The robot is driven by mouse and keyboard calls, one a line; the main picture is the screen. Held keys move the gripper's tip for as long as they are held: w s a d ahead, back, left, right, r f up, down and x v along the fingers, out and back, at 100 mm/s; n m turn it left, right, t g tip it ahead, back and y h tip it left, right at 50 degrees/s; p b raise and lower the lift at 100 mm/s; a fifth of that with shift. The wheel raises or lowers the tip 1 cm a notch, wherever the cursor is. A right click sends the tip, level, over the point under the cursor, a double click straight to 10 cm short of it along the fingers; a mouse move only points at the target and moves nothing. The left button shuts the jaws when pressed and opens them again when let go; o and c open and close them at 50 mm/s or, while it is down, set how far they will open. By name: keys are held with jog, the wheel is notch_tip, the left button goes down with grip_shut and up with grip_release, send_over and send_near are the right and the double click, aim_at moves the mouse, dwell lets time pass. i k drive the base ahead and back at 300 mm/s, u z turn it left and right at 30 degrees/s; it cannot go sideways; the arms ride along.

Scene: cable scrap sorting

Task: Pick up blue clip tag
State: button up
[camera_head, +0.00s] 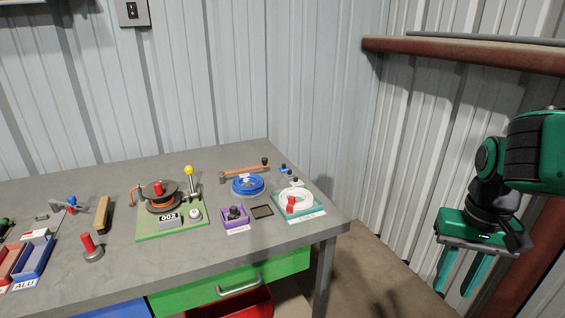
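A small blue piece (283,168) lies at the back right of the table, behind the white cable coil; it looks like a blue clip tag but is too small to be certain. Small pale pieces lie close beside it. My gripper (455,290) hangs at the right edge of the head view, past the table's right end and apart from everything. Its two green fingers point down and are spread, with nothing visible between them.
On the grey table (130,272), a blue coil (248,185) and an orange-handled tool (244,173) lie left of the blue piece. The white coil (294,199) sits on a teal tray with a red peg. A purple box (235,216) and green winder board (150,229) stand further left.

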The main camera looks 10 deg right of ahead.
aim_at(284, 168)
jog(key=i, duration=1.05)
jog(key=u, duration=0.4)
